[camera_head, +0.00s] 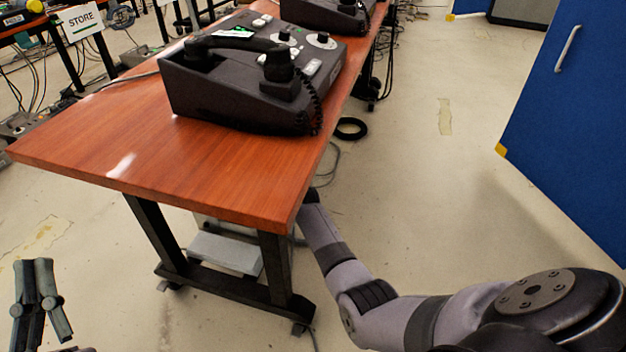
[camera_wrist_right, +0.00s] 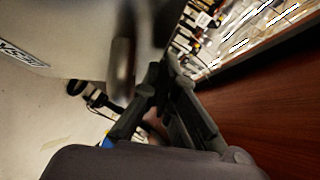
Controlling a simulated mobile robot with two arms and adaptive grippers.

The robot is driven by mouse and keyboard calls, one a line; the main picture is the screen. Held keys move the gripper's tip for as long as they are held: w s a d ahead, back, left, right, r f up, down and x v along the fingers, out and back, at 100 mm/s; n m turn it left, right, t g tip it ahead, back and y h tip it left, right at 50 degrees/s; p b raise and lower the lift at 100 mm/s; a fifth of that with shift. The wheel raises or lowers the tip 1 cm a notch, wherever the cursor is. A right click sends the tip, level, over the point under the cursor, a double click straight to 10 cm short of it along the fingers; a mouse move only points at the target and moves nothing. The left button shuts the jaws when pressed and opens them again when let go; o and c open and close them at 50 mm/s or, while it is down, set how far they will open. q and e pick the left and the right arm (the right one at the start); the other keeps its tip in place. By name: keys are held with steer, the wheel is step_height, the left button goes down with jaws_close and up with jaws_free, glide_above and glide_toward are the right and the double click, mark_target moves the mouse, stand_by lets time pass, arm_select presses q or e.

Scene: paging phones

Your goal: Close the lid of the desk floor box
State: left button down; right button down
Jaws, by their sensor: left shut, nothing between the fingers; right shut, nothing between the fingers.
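A pale grey box (camera_head: 225,254) is on the floor under the wooden desk, partly behind the desk's dark frame; it appears to be the floor box. A pale slab shows above it, but I cannot tell whether that is its lid or how far it is open. My left gripper (camera_head: 35,266) is shut and empty, at the lower left, well left of the box. My right arm reaches to the desk's right edge, where its hand is hidden. In the right wrist view, my right gripper (camera_wrist_right: 165,72) is shut and empty beside a brown wooden surface. The box is not recognisable there.
The wooden desk (camera_head: 225,185) bears a black paging phone (camera_head: 245,85) with a coiled cord. A second phone (camera_head: 330,12) stands behind it. A blue cabinet (camera_head: 580,110) is at the right. Cables lie near the desk. Open floor (camera_head: 430,190) lies between desk and cabinet.

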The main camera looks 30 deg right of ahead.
steer(key=d+v, duration=0.1)
steer(key=v, duration=0.6)
steer(key=shift+s+a, duration=0.25)
steer(key=shift+a, duration=0.3)
